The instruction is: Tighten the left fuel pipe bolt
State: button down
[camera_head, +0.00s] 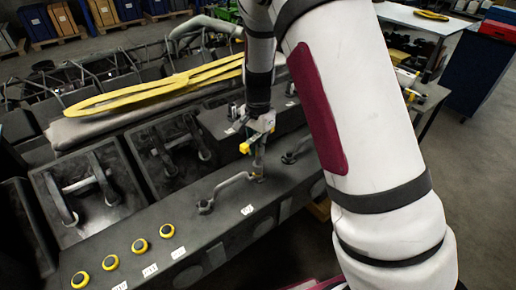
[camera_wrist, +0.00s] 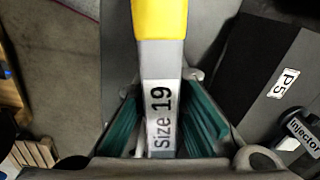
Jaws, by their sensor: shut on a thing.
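My gripper (camera_head: 262,124) points down over the dark engine block, just above the right end of a bent grey fuel pipe (camera_head: 230,186). In the wrist view, its teal finger pads are shut on a grey wrench (camera_wrist: 161,90) marked "Size 19", with a yellow section. The wrench's yellow part (camera_head: 245,148) also shows beside the gripper in the head view. The pipe's left end has a fitting (camera_head: 205,207) standing on the block. The bolt at the right end is largely hidden by the gripper and tool, so I cannot tell whether the wrench is seated on it.
Another pipe (camera_head: 297,151) lies to the right on the engine block. Several yellow-ringed round parts (camera_head: 139,245) sit at the block's front left.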

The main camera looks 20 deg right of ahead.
jog(key=shift+r, duration=0.4)
jog(key=n, duration=0.8)
jog(key=shift+n, duration=0.4)
jog(key=n, duration=0.4)
jog(key=shift+n, duration=0.3)
jog(key=n, duration=0.3)
jog(key=shift+n, duration=0.3)
jog(key=n, duration=0.4)
jog(key=shift+w, duration=0.1)
jog(key=n, duration=0.8)
jog(key=shift+n, duration=0.4)
jog(key=n, duration=0.3)
jog(key=shift+n, duration=0.3)
